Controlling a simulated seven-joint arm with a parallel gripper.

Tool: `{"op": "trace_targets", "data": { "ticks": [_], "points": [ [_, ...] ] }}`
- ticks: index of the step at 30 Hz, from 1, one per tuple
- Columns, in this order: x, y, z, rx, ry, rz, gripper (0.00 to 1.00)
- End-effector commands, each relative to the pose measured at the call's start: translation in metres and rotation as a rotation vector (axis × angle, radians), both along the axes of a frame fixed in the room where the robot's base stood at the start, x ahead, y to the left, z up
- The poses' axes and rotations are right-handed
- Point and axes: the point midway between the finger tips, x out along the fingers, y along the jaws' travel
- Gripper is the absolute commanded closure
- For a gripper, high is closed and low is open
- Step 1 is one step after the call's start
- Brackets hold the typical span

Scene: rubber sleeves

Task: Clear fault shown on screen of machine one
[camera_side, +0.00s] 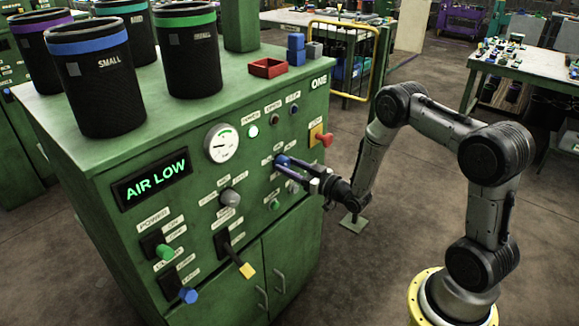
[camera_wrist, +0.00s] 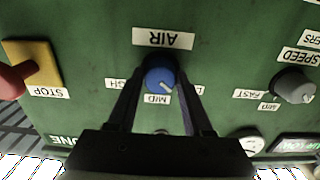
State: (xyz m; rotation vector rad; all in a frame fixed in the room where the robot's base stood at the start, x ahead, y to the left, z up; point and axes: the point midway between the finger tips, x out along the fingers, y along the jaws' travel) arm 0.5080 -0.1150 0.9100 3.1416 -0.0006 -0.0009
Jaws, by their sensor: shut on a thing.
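The green machine marked ONE (camera_side: 230,110) has a screen (camera_side: 152,180) that reads AIR LOW in green letters. The blue AIR knob (camera_side: 281,160) is on its front panel; it also shows in the wrist view (camera_wrist: 159,76), upside down. Its white pointer line is directed down and to the right in that view, near the MID label (camera_wrist: 157,99). HIGH is partly hidden behind the left finger and the label on the right is mostly hidden. My gripper (camera_side: 287,168) reaches in from the right and is shut on the AIR knob, one finger on each side.
A red stop button on a yellow plate (camera_side: 319,137) is right of the knob. A grey SPEED knob (camera_side: 229,196), a round gauge (camera_side: 221,144) and a yellow-tipped lever (camera_side: 241,262) are to the left. Black sleeves (camera_side: 97,80) and a red tray (camera_side: 268,67) stand on top.

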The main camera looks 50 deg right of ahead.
Motion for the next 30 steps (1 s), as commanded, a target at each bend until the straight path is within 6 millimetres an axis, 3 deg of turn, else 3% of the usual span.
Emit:
{"op": "trace_targets", "data": {
  "ticks": [1, 3, 14, 30],
  "points": [
    [-0.0001, 0.0001, 0.0001, 0.000, 0.000, 0.000, 0.90],
    [-0.0002, 0.0001, 0.0001, 0.000, 0.000, 0.000, 1.00],
    [-0.0002, 0.0001, 0.0002, 0.057, -0.001, 0.000, 1.00],
    [0.0000, 0.0000, 0.0003, 0.481, -0.001, 0.001, 1.00]
  ]
}}
